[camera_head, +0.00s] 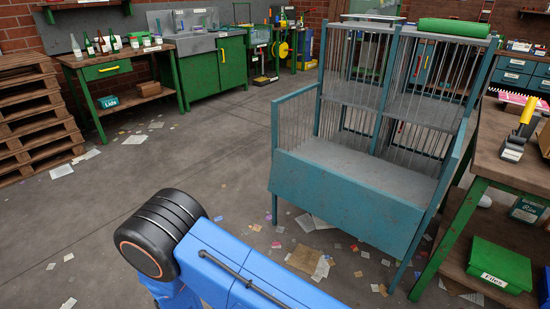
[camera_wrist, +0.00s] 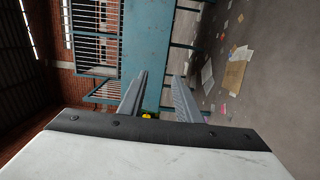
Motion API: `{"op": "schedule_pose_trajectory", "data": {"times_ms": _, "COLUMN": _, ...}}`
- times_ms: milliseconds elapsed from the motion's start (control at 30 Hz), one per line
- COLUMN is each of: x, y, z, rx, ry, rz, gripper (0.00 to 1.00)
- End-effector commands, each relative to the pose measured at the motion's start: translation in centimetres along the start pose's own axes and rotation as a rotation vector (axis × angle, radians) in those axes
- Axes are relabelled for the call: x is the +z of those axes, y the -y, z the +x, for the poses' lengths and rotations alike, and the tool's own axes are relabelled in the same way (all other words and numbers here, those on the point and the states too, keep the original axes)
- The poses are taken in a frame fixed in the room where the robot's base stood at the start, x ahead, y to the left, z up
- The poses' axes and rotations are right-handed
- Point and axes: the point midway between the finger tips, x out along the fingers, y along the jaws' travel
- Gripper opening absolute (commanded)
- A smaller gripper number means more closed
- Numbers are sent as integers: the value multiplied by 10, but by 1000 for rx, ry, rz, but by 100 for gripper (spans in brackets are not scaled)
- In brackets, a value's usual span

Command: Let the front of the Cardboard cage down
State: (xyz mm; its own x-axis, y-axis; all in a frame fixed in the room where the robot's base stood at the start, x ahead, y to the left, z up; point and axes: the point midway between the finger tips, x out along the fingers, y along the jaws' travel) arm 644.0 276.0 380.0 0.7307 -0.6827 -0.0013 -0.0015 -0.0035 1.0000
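The Cardboard cage (camera_head: 345,205) is a teal metal frame with barred sides and back, standing on legs right of centre in the head view. Its lower front is a solid teal panel; the upper front is open, showing a grey inner surface. I cannot tell whether the panel stands up or hangs down. In the wrist view, turned sideways, the teal panel (camera_wrist: 153,50) and bars lie beyond my gripper. My gripper (camera_wrist: 160,80) is open and empty, its two fingers apart, not visibly touching the cage. In the head view only my blue arm shows, left of the cage.
A wooden-topped green bench (camera_head: 505,150) stands close at the cage's right, with a green box labelled Files (camera_head: 499,264) on its lower shelf. Paper scraps (camera_head: 304,259) litter the floor. Pallets (camera_head: 35,115) stand at the left. The floor left of the cage is mostly clear.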

Motion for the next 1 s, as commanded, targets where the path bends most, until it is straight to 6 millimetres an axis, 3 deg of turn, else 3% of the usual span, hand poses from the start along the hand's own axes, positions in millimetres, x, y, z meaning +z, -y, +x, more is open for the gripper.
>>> {"op": "schedule_pose_trajectory", "data": {"times_ms": 567, "x": 14, "y": -47, "z": 37, "rx": -87, "ry": 160, "rz": -12, "gripper": 31}}
{"op": "schedule_pose_trajectory", "data": {"times_ms": 767, "x": 29, "y": -80, "z": 63, "rx": -163, "ry": 271, "rz": -16, "gripper": 31}}
{"op": "schedule_pose_trajectory", "data": {"times_ms": 1000, "x": 60, "y": -128, "z": 100, "rx": -300, "ry": 429, "rz": -13, "gripper": 31}}
